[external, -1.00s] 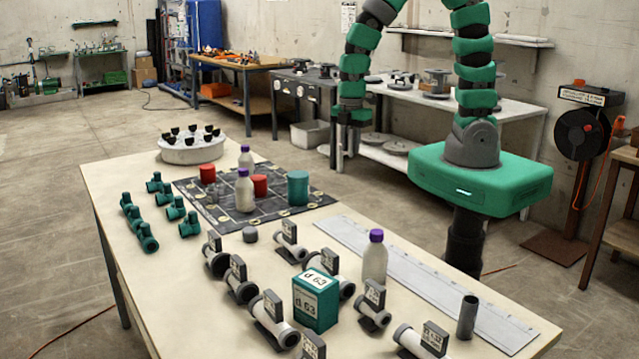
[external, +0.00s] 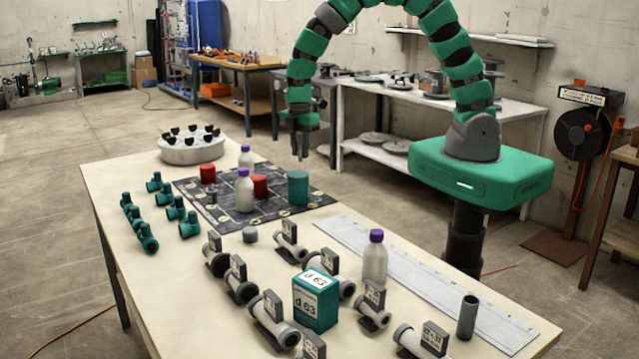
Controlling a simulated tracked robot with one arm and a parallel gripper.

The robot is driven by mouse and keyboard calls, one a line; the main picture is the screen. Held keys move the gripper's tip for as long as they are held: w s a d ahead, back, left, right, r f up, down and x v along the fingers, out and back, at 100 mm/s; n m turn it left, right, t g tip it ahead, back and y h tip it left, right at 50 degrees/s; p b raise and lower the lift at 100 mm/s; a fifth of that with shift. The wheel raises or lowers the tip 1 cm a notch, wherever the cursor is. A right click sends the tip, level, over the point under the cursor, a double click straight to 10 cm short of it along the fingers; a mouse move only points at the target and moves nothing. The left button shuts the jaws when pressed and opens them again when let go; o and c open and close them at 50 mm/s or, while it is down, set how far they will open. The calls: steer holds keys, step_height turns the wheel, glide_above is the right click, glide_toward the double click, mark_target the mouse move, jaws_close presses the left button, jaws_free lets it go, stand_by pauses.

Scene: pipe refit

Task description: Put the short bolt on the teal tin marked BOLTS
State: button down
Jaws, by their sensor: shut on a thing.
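My gripper (external: 301,152) hangs pointing down above the far right side of the dark mat, higher than the teal tin and behind it in the picture. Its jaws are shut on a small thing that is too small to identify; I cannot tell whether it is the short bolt. A teal round tin (external: 298,188) stands upright on the right part of the mat. No BOLTS lettering is readable on it. My gripper is apart from the tin.
The dark gridded mat (external: 262,205) also bears red tins (external: 208,174) and white bottles with purple caps (external: 244,190). A teal box marked d 63 (external: 316,300), pipe fittings (external: 240,280) and another bottle (external: 375,260) stand nearer. A round tray (external: 192,152) is at the far left.

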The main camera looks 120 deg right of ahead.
mark_target(297, 133)
steer(key=shift+w+d, duration=0.15)
steer(key=shift+w, duration=0.1)
steer(key=shift+w+d+f, duration=0.1)
steer(key=shift+f, duration=0.15)
steer(key=shift+f+p, duration=0.45)
steer(key=shift+f, duration=1.1)
steer(key=shift+f, duration=0.1)
steer(key=c, duration=1.2)
jaws_free()
step_height(297, 133, up, 12)
steer(key=shift+r+b, duration=0.15)
steer(key=shift+b, duration=0.55)
